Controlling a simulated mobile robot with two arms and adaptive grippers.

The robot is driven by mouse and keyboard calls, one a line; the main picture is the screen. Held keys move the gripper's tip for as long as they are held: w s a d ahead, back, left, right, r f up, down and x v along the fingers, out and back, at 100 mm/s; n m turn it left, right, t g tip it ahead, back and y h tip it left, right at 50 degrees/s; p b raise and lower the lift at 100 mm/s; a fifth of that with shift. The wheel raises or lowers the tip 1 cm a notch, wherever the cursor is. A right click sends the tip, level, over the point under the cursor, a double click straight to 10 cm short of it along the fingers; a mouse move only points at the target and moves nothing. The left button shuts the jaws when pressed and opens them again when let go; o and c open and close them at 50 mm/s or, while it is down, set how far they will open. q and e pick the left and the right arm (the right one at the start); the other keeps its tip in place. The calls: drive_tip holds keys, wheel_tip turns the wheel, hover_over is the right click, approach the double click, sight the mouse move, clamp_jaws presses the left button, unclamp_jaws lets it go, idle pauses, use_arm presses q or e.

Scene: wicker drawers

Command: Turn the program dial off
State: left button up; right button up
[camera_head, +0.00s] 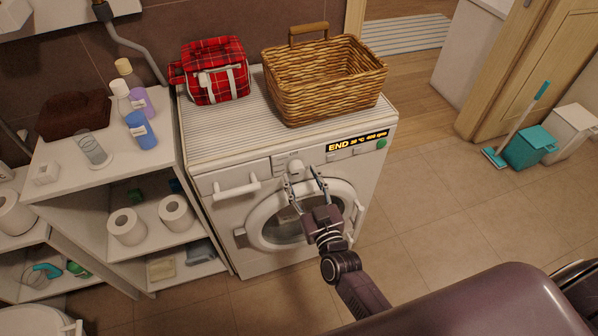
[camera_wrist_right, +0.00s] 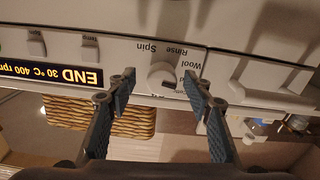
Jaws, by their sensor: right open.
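The white program dial (camera_head: 295,168) is on the front panel of the washing machine (camera_head: 215,184), left of the lit display (camera_head: 357,142). The display reads END, 30 °C, 400 rpm. In the right wrist view, which is upside down, the dial (camera_wrist_right: 163,76) shows with the labels Spin, Rinse and Wool around it. My right gripper (camera_head: 304,180) is open and empty in front of the panel. In the right wrist view its fingertips (camera_wrist_right: 159,78) appear on either side of the dial; contact cannot be told. My left gripper is not in view.
A wicker basket (camera_head: 320,85) and a red plaid bag (camera_head: 216,72) stand on the machine. The detergent drawer handle (camera_head: 237,187) is left of the dial, and the round door (camera_head: 270,222) is below. A green button (camera_head: 381,144) is at the panel's right end. Shelves stand left.

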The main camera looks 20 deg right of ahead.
drive_tip(key=shift+w+a, duration=0.15)
drive_tip(key=shift+w, duration=1)
drive_tip(key=c, duration=1.2)
